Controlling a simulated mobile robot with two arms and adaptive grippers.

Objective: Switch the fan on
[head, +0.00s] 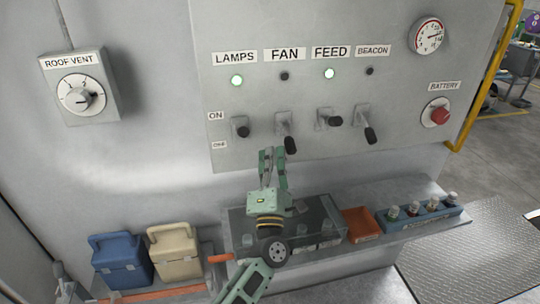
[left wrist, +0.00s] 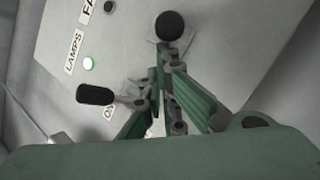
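The FAN switch (head: 287,132) is a lever on the grey wall panel, under the FAN label (head: 284,54). Its black knob (head: 290,145) points down, on the OFF side, and the FAN lamp (head: 284,76) is dark. My left gripper (head: 272,153) is just below and left of this knob, fingers pointing up at the panel. In the left wrist view its fingertips (left wrist: 163,68) are together with nothing seen between them. The black FAN knob (left wrist: 170,25) shows just beyond the tips there; contact cannot be told. My right gripper is not in view.
The LAMPS lever (head: 240,128) and FEED lever (head: 329,119) are up, their lamps lit. The BEACON lever (head: 368,130) is down, its lamp dark. A shelf (head: 410,222) with bottles juts out below. A red battery button (head: 440,116) is at right.

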